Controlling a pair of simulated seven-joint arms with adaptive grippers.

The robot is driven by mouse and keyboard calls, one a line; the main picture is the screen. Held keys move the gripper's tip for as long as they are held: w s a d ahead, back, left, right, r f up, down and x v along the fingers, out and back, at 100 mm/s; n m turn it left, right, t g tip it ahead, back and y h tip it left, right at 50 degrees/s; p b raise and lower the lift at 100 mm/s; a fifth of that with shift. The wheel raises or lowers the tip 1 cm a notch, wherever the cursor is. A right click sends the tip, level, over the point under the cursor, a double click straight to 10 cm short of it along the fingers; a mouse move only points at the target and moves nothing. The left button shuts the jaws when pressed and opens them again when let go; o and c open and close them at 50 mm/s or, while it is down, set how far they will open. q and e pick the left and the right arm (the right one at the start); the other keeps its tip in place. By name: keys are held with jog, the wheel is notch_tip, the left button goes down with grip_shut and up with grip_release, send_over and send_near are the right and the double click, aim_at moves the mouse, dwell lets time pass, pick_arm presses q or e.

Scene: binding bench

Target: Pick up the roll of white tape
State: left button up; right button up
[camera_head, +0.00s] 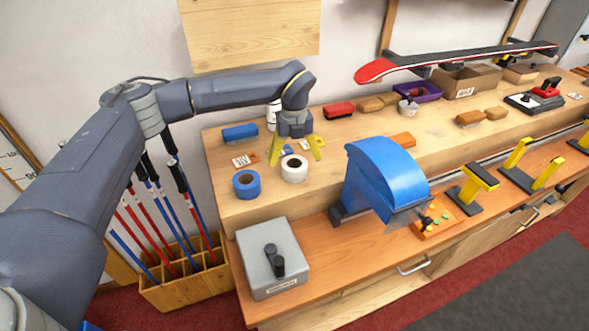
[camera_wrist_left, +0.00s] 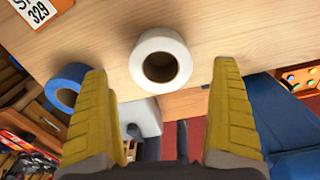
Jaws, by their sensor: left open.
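The roll of white tape (camera_head: 294,168) lies flat on the raised wooden shelf of the bench, near its front edge. In the left wrist view the white tape (camera_wrist_left: 160,38) shows beyond the fingertips, roughly midway between them, with its dark hole visible. My left gripper (camera_head: 297,148) is open above and just behind the roll, its yellow fingers apart with nothing between them. Its fingers also show in the left wrist view (camera_wrist_left: 163,75). A roll of blue tape (camera_head: 246,184) lies left of the white one, apart from it. My right gripper is not in view.
A blue brush (camera_head: 240,132) and a price card lie behind the rolls. A large blue machine (camera_head: 381,177) stands right of the white tape. A grey box (camera_head: 271,262) with a black knob sits on the lower bench.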

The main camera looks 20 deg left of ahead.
aim_at(295, 171)
pick_arm(q)
jog(key=shift+s+d+f, duration=0.1)
jog(key=shift+d+f, duration=0.05)
jog(key=shift+f, duration=2.5)
jog(key=c, duration=1.1)
